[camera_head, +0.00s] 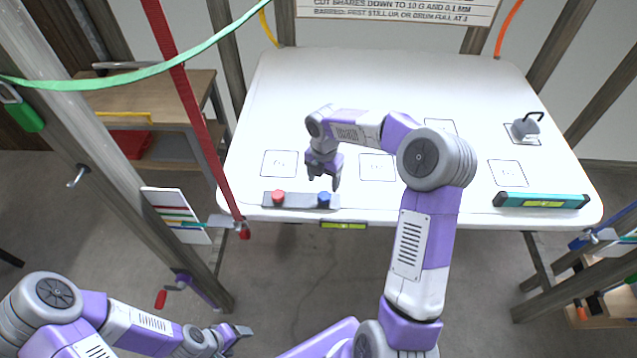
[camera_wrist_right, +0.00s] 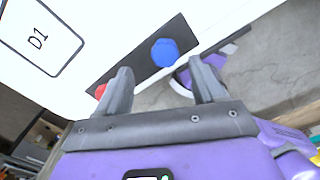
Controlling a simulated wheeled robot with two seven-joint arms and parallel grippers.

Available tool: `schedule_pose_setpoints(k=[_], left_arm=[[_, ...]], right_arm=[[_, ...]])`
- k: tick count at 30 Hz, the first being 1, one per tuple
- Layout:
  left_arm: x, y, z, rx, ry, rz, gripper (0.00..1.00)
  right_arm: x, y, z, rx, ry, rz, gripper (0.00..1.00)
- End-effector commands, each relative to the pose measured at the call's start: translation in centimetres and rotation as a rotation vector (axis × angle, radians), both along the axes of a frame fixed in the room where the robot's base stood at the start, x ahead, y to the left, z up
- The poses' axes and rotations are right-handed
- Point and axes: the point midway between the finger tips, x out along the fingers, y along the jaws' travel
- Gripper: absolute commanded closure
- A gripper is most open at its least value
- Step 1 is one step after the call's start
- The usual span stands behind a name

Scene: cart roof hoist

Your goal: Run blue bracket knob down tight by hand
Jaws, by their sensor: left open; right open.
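The blue knob (camera_head: 324,199) stands at the right end of a dark grey bracket strip (camera_head: 300,201) on the front edge of the white table. A red knob (camera_head: 278,197) stands at its left end. My right gripper (camera_head: 323,181) is above and just behind the blue knob, fingers open and pointing down. In the right wrist view the blue knob (camera_wrist_right: 164,52) lies beyond the two open fingertips (camera_wrist_right: 163,80), with nothing between them. The red knob (camera_wrist_right: 100,91) is partly hidden by the left finger. My left gripper (camera_head: 240,332) is low at the left, away from the table.
A green level (camera_head: 541,200) lies at the table's front right, and a small level (camera_head: 343,225) is on the front edge below the strip. A grey weight (camera_head: 525,127) stands at the back right. A red strap (camera_head: 190,100) hangs left of the table.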

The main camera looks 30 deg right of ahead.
Motion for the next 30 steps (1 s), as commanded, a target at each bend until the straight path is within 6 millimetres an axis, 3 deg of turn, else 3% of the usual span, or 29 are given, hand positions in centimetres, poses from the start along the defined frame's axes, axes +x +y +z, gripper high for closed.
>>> schedule_pose_setpoints(k=[9, 22, 30], left_arm=[[0.0, 0.0, -0.2, 0.0, 0.001, 0.001, 0.31], [-0.1, 0.0, -0.2, 0.0, 0.001, 0.0, 0.31], [0.0, 0.0, -0.2, 0.0, 0.001, 0.0, 0.31]], right_arm=[[-0.1, 0.1, -5.1, 0.003, 0.004, -0.003, 0.31], [-0.1, 0.1, -6.3, 0.003, 0.001, -0.003, 0.31], [-0.1, 0.1, -6.3, 0.003, 0.001, -0.004, 0.73]])
